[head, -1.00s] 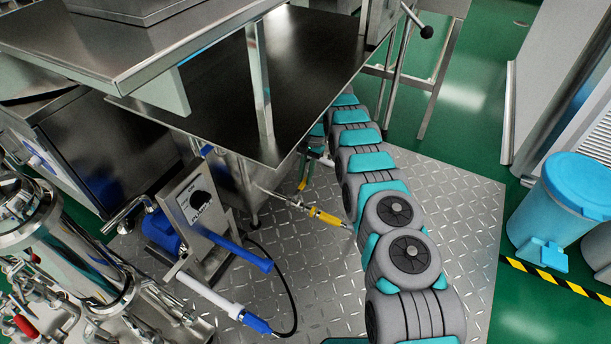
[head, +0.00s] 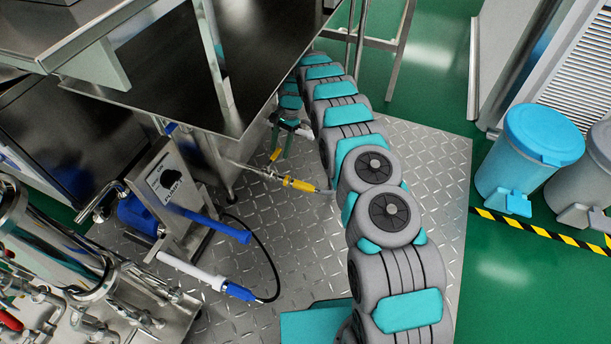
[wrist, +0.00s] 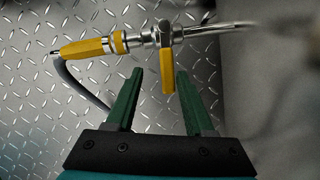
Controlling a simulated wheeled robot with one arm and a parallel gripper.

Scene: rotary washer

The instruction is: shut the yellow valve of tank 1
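The yellow valve lever (wrist: 168,72) is in the wrist view, on a metal fitting of a horizontal line. It points down the picture, across the line. My gripper (wrist: 160,73) is open, its two green fingers apart, with the lever's lower part showing in the gap between the fingertips. I cannot tell whether either finger touches it. In the head view my gripper (head: 283,138) is beside the steel tank stand (head: 235,165), and the small yellow lever (head: 275,155) shows just below its fingers. A yellow hose grip (head: 300,184) lies on the same line. No tank number is readable.
A grey pump box (head: 165,180) with a blue handle stands left of the line. A black tabletop (head: 150,70) overhangs close to my arm. Blue (head: 530,150) and grey bins stand at the right. Bare diamond-plate floor (head: 430,170) lies right of my arm.

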